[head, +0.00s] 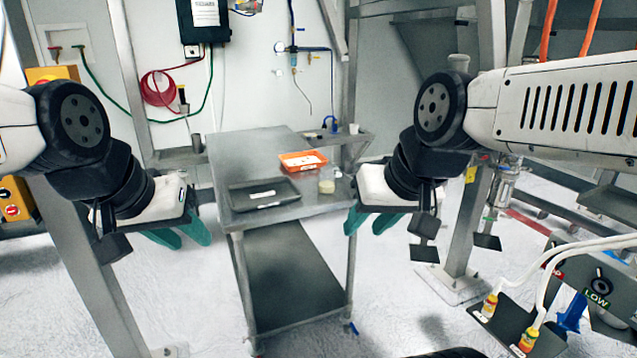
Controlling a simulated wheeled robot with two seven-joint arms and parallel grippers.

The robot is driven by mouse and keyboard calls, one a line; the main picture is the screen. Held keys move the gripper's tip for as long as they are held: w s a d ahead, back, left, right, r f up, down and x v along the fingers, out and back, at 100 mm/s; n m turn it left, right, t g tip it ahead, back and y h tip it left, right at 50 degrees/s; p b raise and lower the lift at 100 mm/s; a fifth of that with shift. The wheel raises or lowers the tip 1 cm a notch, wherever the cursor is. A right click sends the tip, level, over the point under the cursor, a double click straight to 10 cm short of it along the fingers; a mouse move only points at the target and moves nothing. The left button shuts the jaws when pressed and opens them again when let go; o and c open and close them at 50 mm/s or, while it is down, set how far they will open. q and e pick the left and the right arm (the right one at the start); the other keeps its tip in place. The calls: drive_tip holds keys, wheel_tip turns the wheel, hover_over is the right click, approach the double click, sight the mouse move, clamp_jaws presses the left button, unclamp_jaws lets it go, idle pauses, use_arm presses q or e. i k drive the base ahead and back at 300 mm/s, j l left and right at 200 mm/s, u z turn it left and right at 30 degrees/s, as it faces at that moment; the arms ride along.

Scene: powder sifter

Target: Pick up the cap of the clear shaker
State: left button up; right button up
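A small clear container with pale contents (327,186) stands on the metal table (236,158), near its right edge; it may be the clear shaker. It is too small to tell its cap apart. My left gripper (190,240) has teal fingers spread apart and empty, left of the table. My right gripper (363,230) also has teal fingers apart and empty, just right of the table's front right corner. Neither gripper touches anything on the table.
An orange tray (291,167) with white items sits at the table's back right. A dark tray (237,200) with a white item lies near the front left. Metal posts stand at left and right. A machine panel (598,272) with white hoses is at lower right.

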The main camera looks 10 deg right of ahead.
sight(326, 177)
drive_tip(key=i+l, duration=0.25)
drive_tip(key=i, duration=0.2)
drive_tip(key=i+l, duration=0.25)
drive_tip(key=i, duration=0.2)
drive_tip(key=i+l, duration=0.25)
drive_tip(key=i, duration=0.2)
drive_tip(key=i+l+z, duration=0.1)
drive_tip(key=i+l, duration=0.2)
drive_tip(key=i, duration=0.15)
